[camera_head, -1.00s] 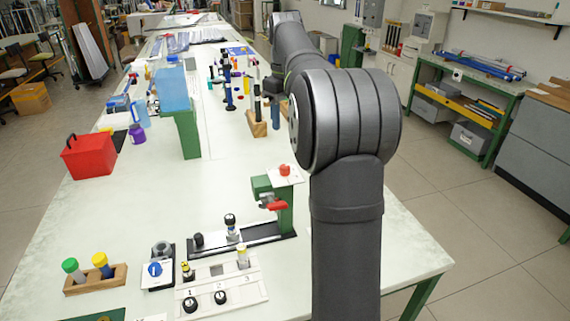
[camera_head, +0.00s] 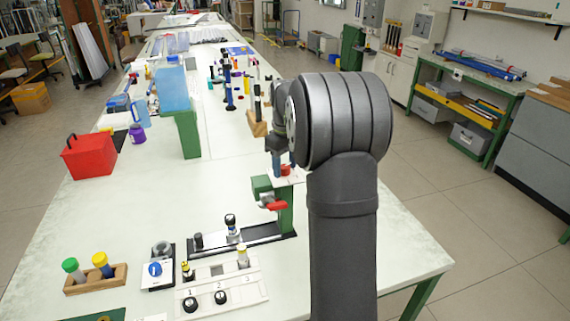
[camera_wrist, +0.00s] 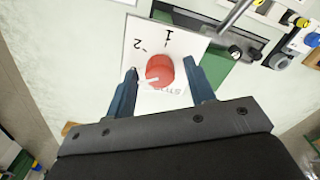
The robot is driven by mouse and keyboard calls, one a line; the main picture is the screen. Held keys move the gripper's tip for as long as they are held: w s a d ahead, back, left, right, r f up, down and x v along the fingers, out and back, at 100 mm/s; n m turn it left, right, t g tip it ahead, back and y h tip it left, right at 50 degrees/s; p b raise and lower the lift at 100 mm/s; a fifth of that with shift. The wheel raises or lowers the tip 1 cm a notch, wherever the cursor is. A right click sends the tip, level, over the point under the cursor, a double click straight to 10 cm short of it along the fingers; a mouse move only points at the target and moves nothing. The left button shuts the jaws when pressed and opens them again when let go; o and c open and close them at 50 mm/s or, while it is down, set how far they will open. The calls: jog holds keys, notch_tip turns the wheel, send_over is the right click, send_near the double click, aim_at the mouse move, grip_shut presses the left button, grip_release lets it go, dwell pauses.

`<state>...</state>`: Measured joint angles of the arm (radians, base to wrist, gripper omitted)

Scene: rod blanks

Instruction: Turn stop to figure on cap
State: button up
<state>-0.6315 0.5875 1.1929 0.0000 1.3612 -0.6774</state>
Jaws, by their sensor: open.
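The stop is a red knob (camera_wrist: 160,70) on a white plate (camera_wrist: 185,40) marked with figures 1 and 2 and some upside-down lettering. A white line on the knob points to the lower left in the wrist view, away from both figures. In the head view the knob (camera_head: 285,170) shows on top of the green stand. My gripper (camera_wrist: 161,75) is open, with one blue finger on each side of the knob; contact cannot be told. Two black caps (camera_head: 190,304) (camera_head: 220,297) sit on a white numbered rack (camera_head: 205,309); no figure is readable on them.
A black-based rail (camera_head: 262,236) with upright parts lies left of the stand. A wooden block (camera_head: 82,284) with green- and yellow-topped tubes, a blue-knobbed device (camera_head: 156,270) and a red box (camera_head: 88,157) stand further left.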

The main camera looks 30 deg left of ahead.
jog(key=shift+c, duration=0.3)
jog(key=c, duration=0.9)
jog(key=shift+m, duration=0.3)
jog(key=m, duration=0.5)
jog(key=shift+m, duration=0.3)
jog(key=m, duration=0.5)
jog(key=shift+m, duration=0.4)
jog(key=o, duration=1)
jog(key=shift+c, duration=0.2)
